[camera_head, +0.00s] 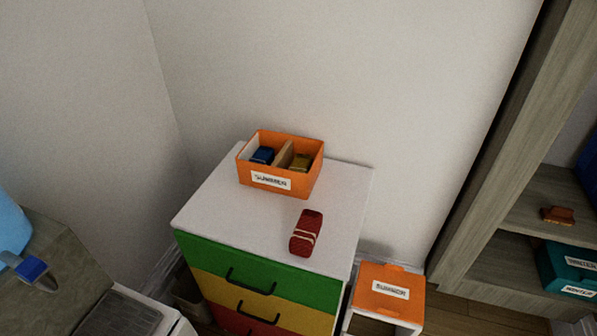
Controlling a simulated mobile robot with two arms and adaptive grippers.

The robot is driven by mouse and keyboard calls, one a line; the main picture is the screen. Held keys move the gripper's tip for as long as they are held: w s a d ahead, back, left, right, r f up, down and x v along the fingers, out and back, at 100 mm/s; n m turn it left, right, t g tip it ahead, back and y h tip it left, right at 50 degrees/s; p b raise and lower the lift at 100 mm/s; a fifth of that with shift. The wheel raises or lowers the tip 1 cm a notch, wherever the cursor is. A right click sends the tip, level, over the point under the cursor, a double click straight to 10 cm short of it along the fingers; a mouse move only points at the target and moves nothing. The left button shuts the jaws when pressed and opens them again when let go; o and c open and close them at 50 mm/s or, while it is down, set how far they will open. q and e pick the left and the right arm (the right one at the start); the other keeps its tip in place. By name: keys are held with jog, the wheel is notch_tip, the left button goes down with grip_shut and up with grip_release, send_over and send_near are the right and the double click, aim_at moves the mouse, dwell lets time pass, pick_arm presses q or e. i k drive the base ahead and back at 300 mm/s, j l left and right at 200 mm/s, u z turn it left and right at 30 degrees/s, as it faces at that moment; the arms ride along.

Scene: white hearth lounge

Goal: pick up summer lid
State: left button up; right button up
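The summer lid (378,301) is a flat orange panel with a white label reading SUMMER. It lies on a low white stand at the lower right, beside the drawer cabinet. An orange bin (300,187) with a SUMMER label stands open on the cabinet top. A wooden divider splits it, with a blue item (262,155) in the left compartment and a yellow item (300,162) in the right one. Neither of my grippers shows in the head view.
The white cabinet top (235,215) carries a dark red striped object (306,233) near its right front. The cabinet has green, yellow and red drawers. Blue objects show at left.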

aim_at(389, 290)
jog(key=z, duration=1.1)
